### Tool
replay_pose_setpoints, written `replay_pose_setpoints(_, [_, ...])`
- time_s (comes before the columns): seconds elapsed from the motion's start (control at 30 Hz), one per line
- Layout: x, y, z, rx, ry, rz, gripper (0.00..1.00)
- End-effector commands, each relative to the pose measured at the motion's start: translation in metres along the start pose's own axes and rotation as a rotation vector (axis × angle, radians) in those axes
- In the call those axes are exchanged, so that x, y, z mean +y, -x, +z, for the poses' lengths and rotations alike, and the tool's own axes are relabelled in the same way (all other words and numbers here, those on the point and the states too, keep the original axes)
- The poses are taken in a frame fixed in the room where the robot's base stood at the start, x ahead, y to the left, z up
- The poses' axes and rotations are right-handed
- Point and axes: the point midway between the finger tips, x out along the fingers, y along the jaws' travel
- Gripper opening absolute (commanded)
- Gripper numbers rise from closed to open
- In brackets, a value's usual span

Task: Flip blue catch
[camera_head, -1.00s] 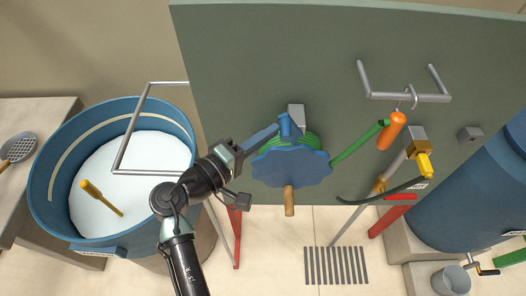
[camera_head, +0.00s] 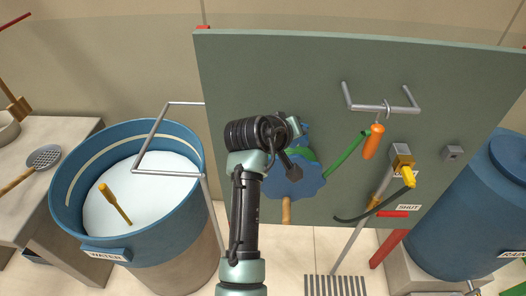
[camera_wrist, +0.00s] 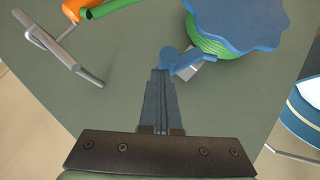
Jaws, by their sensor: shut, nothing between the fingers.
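The blue catch (camera_wrist: 180,63) is a small lever on a grey block (camera_wrist: 208,67), beside the blue scalloped wheel (camera_wrist: 236,18) with a green coil behind it. In the wrist view my gripper (camera_wrist: 162,72) is shut and empty, its fingertips at the catch's rounded end. I cannot tell whether they touch. In the head view my arm covers the fingers and most of the catch; a bit of blue (camera_head: 304,128) shows right of my wrist. The wheel (camera_head: 293,178) and its wooden handle (camera_head: 286,210) show below.
The green panel (camera_head: 250,65) carries a grey bar handle (camera_head: 385,108), an orange grip (camera_head: 373,142), a green lever (camera_head: 346,154) and a yellow-tipped valve (camera_head: 408,177). A blue water tub (camera_head: 75,170) with a metal frame stands left. A blue barrel (camera_head: 460,210) stands right.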

Motion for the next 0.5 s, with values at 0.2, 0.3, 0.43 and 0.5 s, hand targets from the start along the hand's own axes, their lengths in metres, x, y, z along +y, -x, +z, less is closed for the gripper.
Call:
replay_pose_setpoints(0.2, [0.0037,-0.0048,0.0028,-0.002,0.003,0.000,0.00])
replay_pose_setpoints(0.3, [0.0038,-0.0045,0.0024,-0.001,0.004,0.001,0.00])
replay_pose_setpoints(0.43, [0.0056,-0.0025,0.0004,-0.001,0.004,0.001,0.00])
replay_pose_setpoints(0.5, [0.0075,-0.0006,-0.0015,-0.001,0.004,0.002,0.00])
